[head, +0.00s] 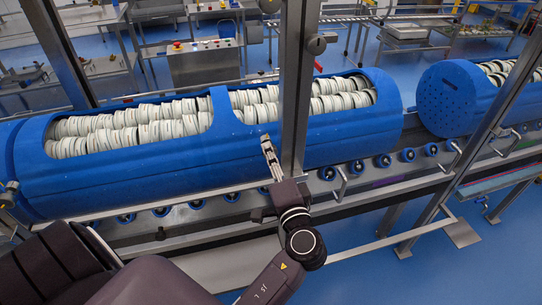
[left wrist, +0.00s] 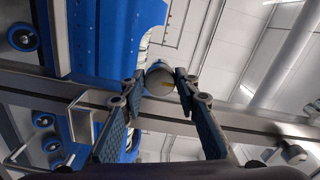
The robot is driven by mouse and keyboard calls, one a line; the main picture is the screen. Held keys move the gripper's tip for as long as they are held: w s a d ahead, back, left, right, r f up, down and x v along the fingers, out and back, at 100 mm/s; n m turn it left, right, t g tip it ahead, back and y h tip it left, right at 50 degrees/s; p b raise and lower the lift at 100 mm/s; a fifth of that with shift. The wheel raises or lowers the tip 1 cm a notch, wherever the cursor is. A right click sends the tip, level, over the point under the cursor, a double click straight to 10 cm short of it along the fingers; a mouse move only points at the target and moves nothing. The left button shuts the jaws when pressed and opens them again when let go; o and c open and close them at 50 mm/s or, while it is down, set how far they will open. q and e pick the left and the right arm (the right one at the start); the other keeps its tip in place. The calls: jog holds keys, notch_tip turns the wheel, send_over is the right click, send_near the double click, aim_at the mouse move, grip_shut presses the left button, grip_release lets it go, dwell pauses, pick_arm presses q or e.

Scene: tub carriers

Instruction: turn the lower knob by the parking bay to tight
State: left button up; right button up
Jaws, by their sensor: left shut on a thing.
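My left gripper (head: 268,143) is beside the steel post (head: 298,85), its fingers pointing up along the post's left side. In the left wrist view the gripper (left wrist: 160,82) has its two fingertips on either side of a round grey knob (left wrist: 160,75) with a small yellowish mark, and is shut on it. The fingers hide this knob in the head view. Another round knob (head: 317,46) sits higher on the post, clear of the gripper. I cannot read the knob's turn or any tight marking. My right gripper is not in view.
A long blue tub (head: 120,165) full of stacked white discs lies behind the post on blue rollers (head: 328,173). A second blue tub (head: 447,98) stands to the right. A slanted post (head: 494,110) and steel rails flank the bay. Blue floor is open at lower right.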

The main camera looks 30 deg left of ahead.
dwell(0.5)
pick_arm(q)
jog(key=o, duration=1.2)
jog(key=shift+c, duration=0.2)
